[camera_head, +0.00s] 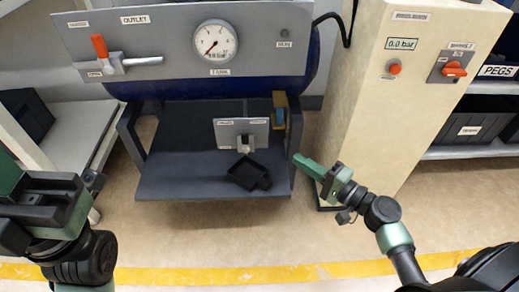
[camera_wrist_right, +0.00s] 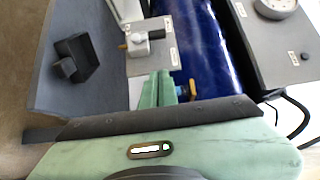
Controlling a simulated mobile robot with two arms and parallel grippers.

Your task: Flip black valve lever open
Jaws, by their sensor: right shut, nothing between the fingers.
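In the right wrist view the plate (camera_wrist_right: 150,60) and valve body (camera_wrist_right: 146,36) appear beyond my fingers.
A black open box (camera_head: 249,174) lies on the shelf (camera_head: 185,180) below the plate. Above is the OUTLET panel (camera_head: 265,50) with a gauge (camera_head: 215,42) and an orange-handled valve (camera_head: 100,46). A cream cabinet (camera_head: 375,90) stands right of the shelf.

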